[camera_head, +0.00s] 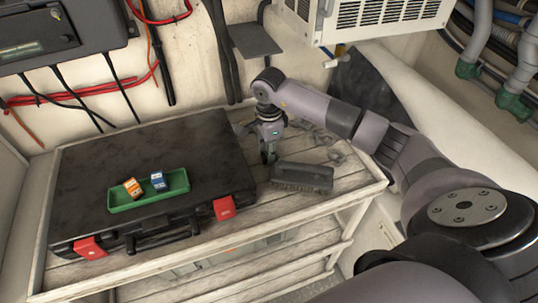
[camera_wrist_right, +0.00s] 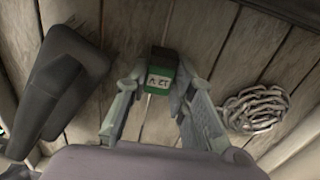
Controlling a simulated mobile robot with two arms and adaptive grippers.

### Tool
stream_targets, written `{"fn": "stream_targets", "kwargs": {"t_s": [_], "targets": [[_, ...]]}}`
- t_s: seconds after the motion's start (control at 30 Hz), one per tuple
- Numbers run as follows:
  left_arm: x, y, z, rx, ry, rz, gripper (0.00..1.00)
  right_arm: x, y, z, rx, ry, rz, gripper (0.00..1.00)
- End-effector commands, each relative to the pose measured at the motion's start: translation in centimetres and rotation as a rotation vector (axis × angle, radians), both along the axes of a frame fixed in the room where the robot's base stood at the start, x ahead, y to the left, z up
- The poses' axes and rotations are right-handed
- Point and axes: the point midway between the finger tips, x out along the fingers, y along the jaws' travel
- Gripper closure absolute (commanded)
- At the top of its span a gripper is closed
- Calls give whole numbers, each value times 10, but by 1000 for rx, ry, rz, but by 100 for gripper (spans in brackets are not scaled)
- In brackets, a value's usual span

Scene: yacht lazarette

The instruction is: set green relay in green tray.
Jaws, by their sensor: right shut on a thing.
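My right gripper (camera_head: 269,154) is over the wooden bench top, just right of the black case. In the right wrist view my right gripper (camera_wrist_right: 159,84) is shut on the green relay (camera_wrist_right: 161,76), which has a white marked label and a dark end. The relay is hard to make out in the head view. The green tray (camera_head: 122,206) lies on the black case, left of and nearer than my right gripper. An orange relay (camera_head: 132,187) and a blue relay (camera_head: 158,180) are in the tray. My left gripper is not in view.
The black case (camera_head: 110,152) with red latches covers the bench's left part. A dark brush (camera_head: 302,177) lies right of the case; it also shows in the wrist view (camera_wrist_right: 68,72). A coiled chain (camera_wrist_right: 256,108) lies on the planks. A vented white box (camera_head: 370,14) hangs above.

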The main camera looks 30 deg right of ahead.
Motion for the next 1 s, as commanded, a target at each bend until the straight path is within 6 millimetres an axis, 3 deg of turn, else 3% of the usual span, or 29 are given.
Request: {"fn": "stream_targets", "kwargs": {"t_s": [0.17,0.37,0.53,0.73,0.87,1.0], "targets": [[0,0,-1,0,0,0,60,0,0,3,0,-1,0,100],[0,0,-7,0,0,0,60,2,0,21,0,-5,0,100],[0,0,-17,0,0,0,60,2,-1,59,-1,-9,1,100],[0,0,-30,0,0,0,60,2,0,122,-1,-9,0,100],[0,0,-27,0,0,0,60,1,-1,159,-2,-6,-1,100],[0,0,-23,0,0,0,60,1,-1,182,-1,-4,-1,100]]}}
